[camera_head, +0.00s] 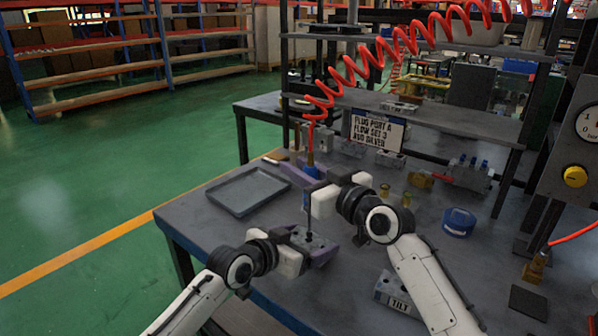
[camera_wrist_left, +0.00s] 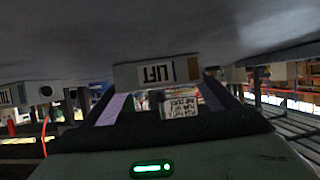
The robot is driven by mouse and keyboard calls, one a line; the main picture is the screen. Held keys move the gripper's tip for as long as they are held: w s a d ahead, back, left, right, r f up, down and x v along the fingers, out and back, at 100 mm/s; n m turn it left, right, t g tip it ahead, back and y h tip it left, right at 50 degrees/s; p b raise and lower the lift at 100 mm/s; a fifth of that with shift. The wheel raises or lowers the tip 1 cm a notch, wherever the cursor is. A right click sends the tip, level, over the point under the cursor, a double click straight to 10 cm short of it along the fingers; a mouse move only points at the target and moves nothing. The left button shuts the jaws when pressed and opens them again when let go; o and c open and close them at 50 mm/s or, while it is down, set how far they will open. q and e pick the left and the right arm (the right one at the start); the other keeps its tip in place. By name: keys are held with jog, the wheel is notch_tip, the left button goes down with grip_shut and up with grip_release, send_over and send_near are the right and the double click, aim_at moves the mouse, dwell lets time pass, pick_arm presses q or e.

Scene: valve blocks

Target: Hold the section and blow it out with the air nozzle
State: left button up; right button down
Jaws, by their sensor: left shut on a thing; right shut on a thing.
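My left gripper (camera_head: 301,249) is shut on a grey valve section (camera_head: 318,243) and holds it above the front of the bench. In the left wrist view a block face labelled LIFT (camera_wrist_left: 155,73) shows between the dark fingers. My right gripper (camera_head: 322,196) is shut on the air nozzle (camera_head: 315,171), which has a blue body and a brass fitting joined to the red coiled hose (camera_head: 345,72). Its thin dark tube points down to the top of the section. I cannot tell whether the tip touches it.
An empty grey tray (camera_head: 249,191) lies on the bench at left. A block labelled TILT (camera_head: 397,291) stands at the front edge. A blue round container (camera_head: 458,222), brass fittings and another valve block (camera_head: 466,174) stand to the right. An instruction sign (camera_head: 377,133) hangs behind.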

notch_tip(320, 180, up, 6)
jog(key=shift+r, duration=0.2)
pick_arm(q)
jog(key=o, duration=1.4)
